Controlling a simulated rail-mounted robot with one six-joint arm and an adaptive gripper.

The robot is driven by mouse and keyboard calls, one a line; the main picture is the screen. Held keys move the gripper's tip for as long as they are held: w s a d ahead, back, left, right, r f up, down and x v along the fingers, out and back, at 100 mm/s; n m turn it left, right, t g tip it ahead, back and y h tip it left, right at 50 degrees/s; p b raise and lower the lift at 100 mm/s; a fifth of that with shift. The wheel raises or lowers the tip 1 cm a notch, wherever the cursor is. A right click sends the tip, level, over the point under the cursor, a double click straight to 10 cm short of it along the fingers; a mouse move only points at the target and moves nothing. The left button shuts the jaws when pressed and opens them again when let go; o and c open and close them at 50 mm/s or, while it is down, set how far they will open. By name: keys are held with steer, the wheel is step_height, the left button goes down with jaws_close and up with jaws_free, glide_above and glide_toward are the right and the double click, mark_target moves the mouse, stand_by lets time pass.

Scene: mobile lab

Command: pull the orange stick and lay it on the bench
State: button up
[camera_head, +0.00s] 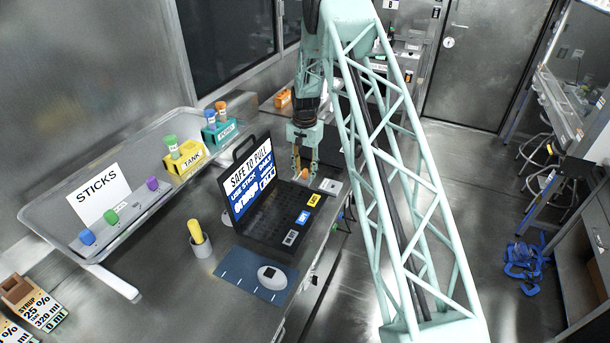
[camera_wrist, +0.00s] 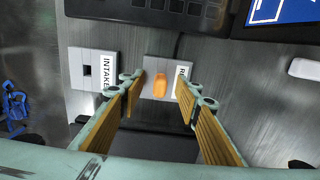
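The orange stick (camera_wrist: 160,85) stands in a pale plate (camera_wrist: 160,65) whose label is partly hidden, with only an "R" readable. The stick also shows in the head view (camera_head: 304,174), beside the laptop's far end. My gripper (camera_wrist: 163,90) is open, its wooden-faced fingers on either side of the stick with gaps between. In the head view my gripper (camera_head: 303,166) points down over the bench. The bench (camera_head: 175,285) is grey metal with bare patches. The laptop (camera_head: 275,215) screen reads "SAFE TO PULL" above smaller lines.
A plate marked INTAKE (camera_wrist: 92,70) lies beside the stick's plate. A raised shelf (camera_head: 60,215) carries a STICKS sign (camera_head: 97,193) and coloured sticks.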

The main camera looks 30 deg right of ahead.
mark_target(305, 170)
steer(key=shift+c, duration=0.2)
stand_by(0.5)
jaws_close()
steer(key=shift+r+p, duration=0.6)
steer(key=shift+r, duration=2.4)
